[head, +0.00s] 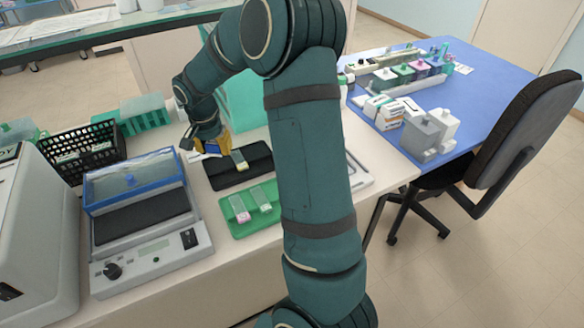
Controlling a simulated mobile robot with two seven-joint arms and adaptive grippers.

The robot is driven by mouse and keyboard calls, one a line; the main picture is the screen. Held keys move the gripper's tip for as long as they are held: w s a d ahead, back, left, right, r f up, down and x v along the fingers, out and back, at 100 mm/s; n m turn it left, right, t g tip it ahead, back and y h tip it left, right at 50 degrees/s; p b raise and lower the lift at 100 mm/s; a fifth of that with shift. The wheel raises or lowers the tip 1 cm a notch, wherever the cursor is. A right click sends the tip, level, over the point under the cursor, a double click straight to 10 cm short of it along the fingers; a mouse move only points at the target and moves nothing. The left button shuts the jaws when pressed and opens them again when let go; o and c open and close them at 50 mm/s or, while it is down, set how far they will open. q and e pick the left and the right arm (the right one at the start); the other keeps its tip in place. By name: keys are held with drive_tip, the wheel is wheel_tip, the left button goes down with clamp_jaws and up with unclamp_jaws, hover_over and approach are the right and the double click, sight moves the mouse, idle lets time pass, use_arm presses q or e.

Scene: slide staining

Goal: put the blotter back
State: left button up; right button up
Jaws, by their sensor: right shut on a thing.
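My right gripper (204,143) is at the far part of the near bench, just beyond a black mat (215,182). It is shut on a small item with yellow, blue and white parts, which I take to be the blotter (210,149). The gripper and wrist hide part of it, and I cannot tell whether it touches the bench. A glass slide (239,159) lies on the black mat, close to the right of the gripper. My left gripper is not in view.
A green tray (234,229) with two slides lies in front of the mat. A blue-lidded device (150,262) and a black basket (70,160) stand left. My right arm hides part of the bench. A blue table (478,100) with jars stands right, with a chair (515,130).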

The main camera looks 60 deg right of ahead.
drive_tip(key=s+d+f+m+g+b, duration=0.1)
drive_tip(key=s+d+m+b, duration=0.2)
drive_tip(key=s+d+m, duration=0.85)
drive_tip(key=s+d+f+n, duration=0.1)
drive_tip(key=f, duration=0.2)
drive_tip(key=s+d+f+n+b, duration=0.1)
drive_tip(key=d+f+n, duration=0.1)
drive_tip(key=f, duration=0.1)
drive_tip(key=s+d+f+n, duration=0.1)
drive_tip(key=f+n, duration=0.1)
drive_tip(key=f, duration=0.1)
drive_tip(key=shift+s+d+f+h+b, duration=0.1)
drive_tip(key=shift+d+f+h+b, duration=0.2)
drive_tip(key=shift+d+f+b, duration=0.1)
drive_tip(key=shift+a, duration=0.1)
drive_tip(key=shift+f, duration=0.1)
drive_tip(key=o, duration=1.1)
drive_tip(key=shift+c, duration=0.2)
